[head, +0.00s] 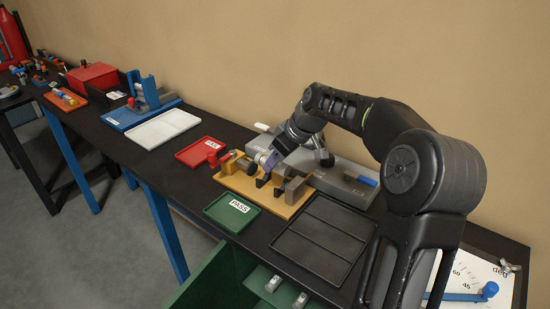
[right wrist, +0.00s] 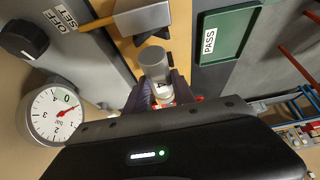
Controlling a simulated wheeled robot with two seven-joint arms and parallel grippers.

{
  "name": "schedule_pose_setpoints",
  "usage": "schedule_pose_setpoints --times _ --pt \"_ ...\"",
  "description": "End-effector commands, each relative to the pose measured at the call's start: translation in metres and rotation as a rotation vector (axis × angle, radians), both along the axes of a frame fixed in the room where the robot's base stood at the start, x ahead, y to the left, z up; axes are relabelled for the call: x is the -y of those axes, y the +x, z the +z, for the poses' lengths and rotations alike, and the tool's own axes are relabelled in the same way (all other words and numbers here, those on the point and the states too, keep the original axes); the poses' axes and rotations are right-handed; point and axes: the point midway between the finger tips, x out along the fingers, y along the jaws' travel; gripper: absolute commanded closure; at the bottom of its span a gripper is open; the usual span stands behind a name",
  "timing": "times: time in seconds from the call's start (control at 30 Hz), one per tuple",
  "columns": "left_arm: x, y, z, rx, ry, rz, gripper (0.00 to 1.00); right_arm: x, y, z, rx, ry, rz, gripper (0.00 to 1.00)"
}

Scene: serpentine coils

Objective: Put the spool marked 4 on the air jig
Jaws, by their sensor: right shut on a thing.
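My right gripper (head: 267,160) reaches over the ochre jig plate (head: 290,209) in the head view. In the right wrist view its fingers (right wrist: 157,95) are shut on a pale grey spool (right wrist: 154,60). The spool has a white label whose dark mark is too small to read surely, and some red shows near it. The spool is over the ochre plate, beside a grey metal block (right wrist: 143,17); I cannot tell whether it touches the jig. A grey housing with an OFF/SET knob (right wrist: 27,40) and a pressure gauge (right wrist: 56,113) adjoins the plate. My left gripper is not in view.
A green PASS tray (head: 231,213) and a black divided tray (head: 323,241) lie in front of the jig. A red tray (head: 202,152), a white tray (head: 163,129) and a blue fixture (head: 140,111) stand to the left. The wall is close behind.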

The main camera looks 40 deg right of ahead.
Motion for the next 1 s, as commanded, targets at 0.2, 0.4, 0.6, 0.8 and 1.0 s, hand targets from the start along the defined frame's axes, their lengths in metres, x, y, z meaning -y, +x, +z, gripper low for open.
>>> schedule_pose_setpoints --times 0.2,0.4,0.6,0.8,1.0 --pt "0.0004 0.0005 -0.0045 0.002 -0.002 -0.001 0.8 0.0003 0.0002 -0.0078 0.001 -0.001 0.0 1.0" --pt "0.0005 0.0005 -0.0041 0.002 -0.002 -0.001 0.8 0.0002 0.0001 -0.0073 0.001 -0.001 0.0 1.0" --pt "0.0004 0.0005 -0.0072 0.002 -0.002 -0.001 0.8 0.0001 -0.0001 -0.0087 0.001 -0.001 0.0 1.0" --pt "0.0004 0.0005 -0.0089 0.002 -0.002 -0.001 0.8 0.0002 -0.0007 -0.0084 0.001 -0.001 0.0 1.0" --pt "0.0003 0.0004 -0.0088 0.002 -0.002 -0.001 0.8 0.0002 -0.0008 -0.0084 0.001 -0.001 0.0 1.0"
